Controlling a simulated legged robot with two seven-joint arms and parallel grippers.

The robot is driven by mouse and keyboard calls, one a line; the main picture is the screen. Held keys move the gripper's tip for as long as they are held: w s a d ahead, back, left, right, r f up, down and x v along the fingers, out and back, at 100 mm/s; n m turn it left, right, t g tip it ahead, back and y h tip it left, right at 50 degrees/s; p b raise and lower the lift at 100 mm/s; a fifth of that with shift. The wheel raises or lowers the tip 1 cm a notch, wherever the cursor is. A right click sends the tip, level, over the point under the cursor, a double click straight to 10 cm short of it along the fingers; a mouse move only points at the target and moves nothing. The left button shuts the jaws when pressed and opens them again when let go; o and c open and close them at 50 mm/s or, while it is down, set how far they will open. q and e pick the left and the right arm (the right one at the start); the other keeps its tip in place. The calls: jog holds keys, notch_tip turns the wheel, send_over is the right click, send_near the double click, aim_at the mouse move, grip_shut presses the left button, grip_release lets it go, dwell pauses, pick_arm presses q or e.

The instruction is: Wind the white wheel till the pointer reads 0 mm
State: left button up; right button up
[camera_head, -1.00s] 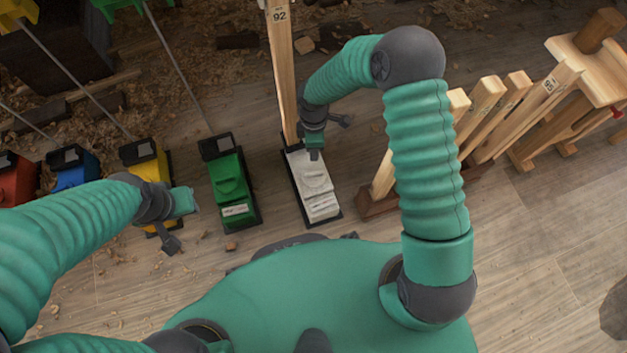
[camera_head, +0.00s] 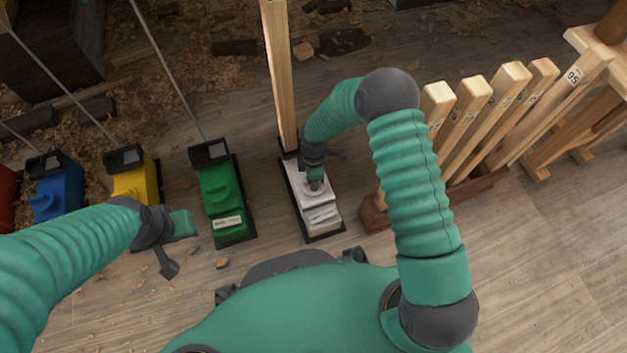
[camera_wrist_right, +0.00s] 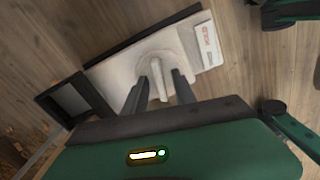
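The white unit (camera_head: 318,212) stands on the floor on a dark base at the foot of a wooden post. In the right wrist view its white wheel (camera_wrist_right: 160,62) is a round disc with a raised grip bar (camera_wrist_right: 158,82). My right gripper (camera_wrist_right: 162,78) is open above the wheel, its two dark fingers on either side of the bar with gaps showing. In the head view my right gripper (camera_head: 315,183) hides part of the wheel. A small red marking (camera_wrist_right: 208,40) shows on the unit's end label; no pointer reading is legible. My left gripper (camera_head: 178,232) hangs left of the green unit; its fingers are unclear.
Green (camera_head: 226,208), yellow (camera_head: 135,182) and blue (camera_head: 56,190) units stand in a row to the left, with thin rods rising behind. Leaning wooden timbers (camera_head: 500,110) stand close on the right. Wood shavings litter the floor. The floor at lower right is clear.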

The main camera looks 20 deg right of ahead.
jog(key=shift+r, duration=0.1)
jog(key=shift+c, duration=0.2)
grip_shut()
jog(key=shift+r+m+p, duration=0.15)
jog(key=shift+m+p, duration=0.45)
jog(key=shift+p, duration=0.2)
jog(key=shift+r+m+p, duration=0.1)
jog(key=shift+m+p, duration=1)
jog(key=shift+p, duration=0.1)
jog(key=m+p, duration=0.3)
jog(key=m, duration=0.1)
jog(key=shift+m, duration=0.3)
jog(key=shift+f+m+p, duration=0.15)
jog(key=shift+m+p, duration=0.55)
jog(key=shift+m, duration=0.45)
jog(key=shift+f+m+p, duration=0.1)
jog(key=shift+m+p, duration=0.55)
jog(key=shift+m, duration=0.5)
jog(key=shift+w, duration=0.1)
